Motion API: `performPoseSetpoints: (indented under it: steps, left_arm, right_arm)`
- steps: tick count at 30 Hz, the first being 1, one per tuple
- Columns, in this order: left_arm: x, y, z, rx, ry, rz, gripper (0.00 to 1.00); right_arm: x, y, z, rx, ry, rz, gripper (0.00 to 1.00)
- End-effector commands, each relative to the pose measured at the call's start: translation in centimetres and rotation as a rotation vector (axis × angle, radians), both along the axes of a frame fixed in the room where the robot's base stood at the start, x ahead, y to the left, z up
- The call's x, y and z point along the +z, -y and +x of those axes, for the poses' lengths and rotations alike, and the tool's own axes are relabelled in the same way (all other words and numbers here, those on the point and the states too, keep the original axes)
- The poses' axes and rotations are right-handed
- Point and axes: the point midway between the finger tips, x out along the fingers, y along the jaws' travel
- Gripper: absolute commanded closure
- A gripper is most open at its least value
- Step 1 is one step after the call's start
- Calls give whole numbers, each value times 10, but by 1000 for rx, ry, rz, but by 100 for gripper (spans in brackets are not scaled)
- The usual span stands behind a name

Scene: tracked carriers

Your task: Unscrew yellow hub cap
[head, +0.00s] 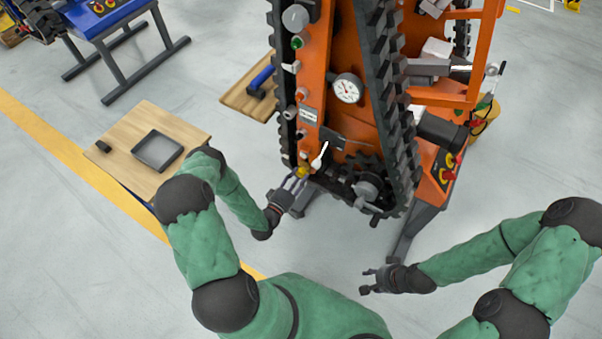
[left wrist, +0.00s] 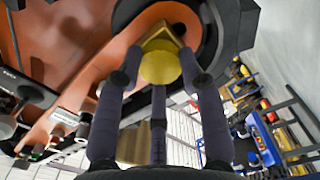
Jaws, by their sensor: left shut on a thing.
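The yellow hub cap (head: 302,171) sits low on the front of the orange tracked carrier (head: 334,60). In the left wrist view the yellow cap (left wrist: 161,66) is round, with a tan angular piece behind it against the orange body. My left gripper (head: 294,183) is at the cap, its fingers (left wrist: 160,85) around it and shut on it. The cap's contact with the carrier is partly hidden by the fingers. My right gripper (head: 368,281) is away from the carrier, over the floor at lower right, with its fingers apart and nothing between them.
A white lever (head: 320,155) sticks out just right of the cap. Black tracks (head: 392,110) flank the orange body. A wooden table (head: 125,150) with a grey tray (head: 158,151) stands at left. A blue-handled tool (head: 262,78) lies on a wooden board behind. Floor between the arms is clear.

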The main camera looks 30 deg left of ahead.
Motion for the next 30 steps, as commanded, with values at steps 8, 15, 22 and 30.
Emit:
performPoseSetpoints:
  steps: [8, 15, 22, 30]
  left_arm:
    - [0, 0, 0, 0, -15, -206, 93]
    - [0, 0, 0, 0, -16, -211, 93]
    - [0, 0, 0, 0, -26, -349, 93]
    - [0, 0, 1, 0, -50, -665, 93]
  right_arm:
    - [0, 0, 0, 0, 0, 0, 60]
    - [0, 0, 0, 0, 0, 0, 60]
    - [0, 0, 0, 0, 0, 0, 60]
    - [0, 0, 0, 0, 0, 0, 60]
